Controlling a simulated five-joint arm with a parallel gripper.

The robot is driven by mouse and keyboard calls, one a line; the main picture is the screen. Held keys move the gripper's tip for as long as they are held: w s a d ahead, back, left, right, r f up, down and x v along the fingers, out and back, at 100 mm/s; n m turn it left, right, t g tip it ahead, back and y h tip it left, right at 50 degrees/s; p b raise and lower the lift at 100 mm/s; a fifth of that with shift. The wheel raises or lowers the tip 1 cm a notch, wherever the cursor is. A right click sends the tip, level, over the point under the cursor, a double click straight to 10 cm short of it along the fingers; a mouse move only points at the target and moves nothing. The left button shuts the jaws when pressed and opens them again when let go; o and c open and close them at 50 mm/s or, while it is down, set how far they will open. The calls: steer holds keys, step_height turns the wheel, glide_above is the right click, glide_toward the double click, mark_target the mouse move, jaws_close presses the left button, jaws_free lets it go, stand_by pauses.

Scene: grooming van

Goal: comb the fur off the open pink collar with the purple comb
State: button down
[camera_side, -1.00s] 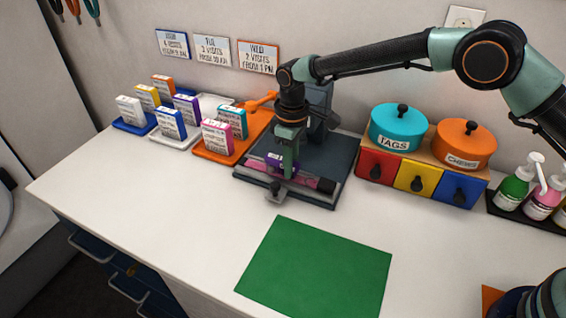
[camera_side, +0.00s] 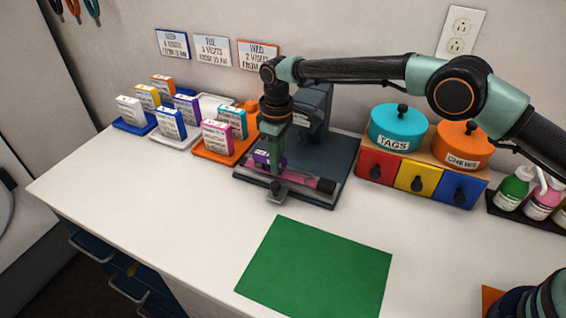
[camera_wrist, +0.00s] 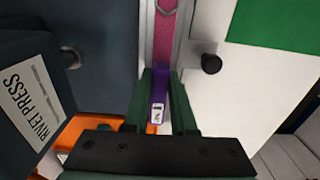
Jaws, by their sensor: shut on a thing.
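The pink collar (camera_side: 306,180) lies open and straight along a metal channel at the front of the dark rivet press (camera_side: 340,160). In the wrist view the collar (camera_wrist: 165,35) runs away from my fingers, with a metal ring on it. My gripper (camera_side: 274,166) points down over the left part of the collar. It is shut on the purple comb (camera_side: 261,158), which also shows between the fingers in the wrist view (camera_wrist: 160,88). The comb is over the collar. Its teeth are hidden, so I cannot tell whether they touch. I cannot make out any fur.
Colored boxes stand on trays to the left, the orange tray (camera_side: 206,152) nearest the press. Teal and orange pots (camera_side: 397,128) stand on a drawer unit (camera_side: 416,178) to the right. A green mat (camera_side: 316,270) lies in front; the white counter around it is clear.

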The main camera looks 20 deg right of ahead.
steer(key=shift+w+a+f, duration=0.15)
steer(key=shift+w+a, duration=0.05)
steer(key=shift+a, duration=0.1)
steer(key=shift+s+d, duration=0.1)
steer(key=shift+s+d+r, duration=0.2)
steer(key=shift+s+d, duration=1.25)
steer(key=shift+d, duration=0.05)
steer(key=shift+w+a+f, duration=0.1)
steer(key=shift+w+a, duration=0.75)
steer(key=shift+a, duration=0.05)
steer(key=shift+r, duration=3.6)
